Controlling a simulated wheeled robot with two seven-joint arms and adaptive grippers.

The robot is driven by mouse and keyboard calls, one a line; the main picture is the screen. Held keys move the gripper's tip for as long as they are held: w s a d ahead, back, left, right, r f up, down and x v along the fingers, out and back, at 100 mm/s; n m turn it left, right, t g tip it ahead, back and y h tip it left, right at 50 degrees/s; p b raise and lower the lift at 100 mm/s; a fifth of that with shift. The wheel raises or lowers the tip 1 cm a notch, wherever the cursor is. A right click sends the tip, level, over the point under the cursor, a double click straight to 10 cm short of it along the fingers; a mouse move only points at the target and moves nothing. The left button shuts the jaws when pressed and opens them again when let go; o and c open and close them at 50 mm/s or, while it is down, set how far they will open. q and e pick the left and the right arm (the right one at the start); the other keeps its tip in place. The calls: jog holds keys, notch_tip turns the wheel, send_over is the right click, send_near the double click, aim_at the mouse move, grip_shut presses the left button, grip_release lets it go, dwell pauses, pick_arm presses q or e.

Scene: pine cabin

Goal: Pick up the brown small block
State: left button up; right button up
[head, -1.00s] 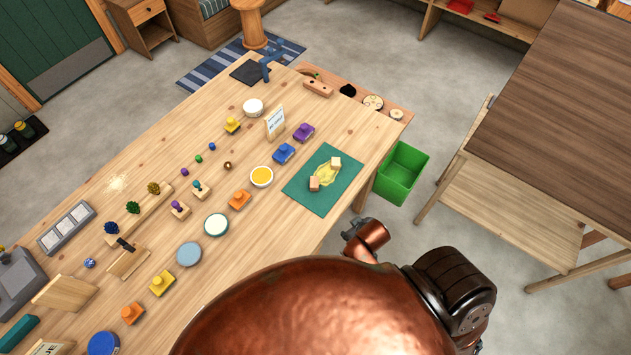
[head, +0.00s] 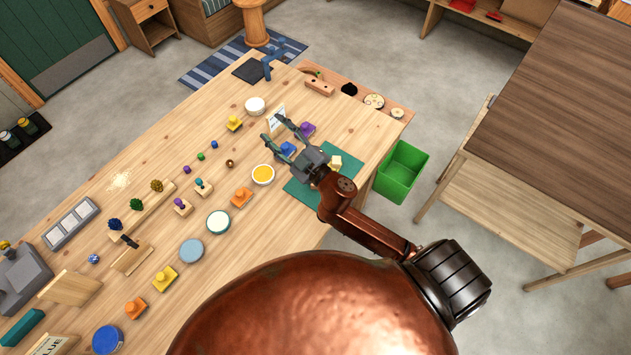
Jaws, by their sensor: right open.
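The brown small block is hidden now behind my right gripper and wrist; a second ago it showed on the green mat (head: 297,193). A pale, light wood block (head: 335,162) shows on the mat, just right of my gripper. My right gripper (head: 272,133) reaches over the mat from the lower right. My left gripper is not in view.
Purple (head: 307,129) and blue (head: 288,149) knobbed blocks and a small sign (head: 275,119) lie around the fingers. A yellow-filled dish (head: 262,174) stands left of the mat. A green bin (head: 401,171) stands on the floor beyond the table's right edge.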

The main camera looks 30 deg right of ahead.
jog(key=s+a+n+g+y, duration=0.3)
jog(key=a+n+g+y, duration=0.65)
jog(key=a+n, duration=0.7)
jog(key=s+a+f+n+g, duration=0.25)
jog(key=f+g, duration=0.25)
jog(key=f, duration=0.4)
jog(key=d+f+n+g+h, duration=0.25)
jog(key=d+f+h, duration=0.75)
jog(key=d, duration=0.6)
jog(key=d+h, duration=0.1)
jog(key=d, duration=0.2)
jog(key=d+f+m+g+h, duration=0.1)
jog(key=d, duration=0.3)
jog(key=d+m+h, duration=0.1)
jog(key=d, duration=0.3)
jog(key=shift+w+d+f, duration=0.2)
jog(key=shift+w+f, duration=0.1)
jog(key=shift+f, duration=0.05)
jog(key=shift+d+f+g+h, duration=0.15)
jog(key=shift+d+f, duration=0.1)
jog(key=shift+f, duration=0.3)
jog(key=shift+d+f+g+h, duration=0.15)
jog(key=shift+d+f, duration=0.1)
jog(key=shift+f, duration=0.25)
jog(key=f, duration=0.2)
jog(key=f+p, duration=0.1)
jog(key=f, duration=0.2)
jog(key=shift+s+d+f, duration=0.1)
jog(key=shift+d+f, duration=0.1)
jog(key=shift+f, duration=0.1)
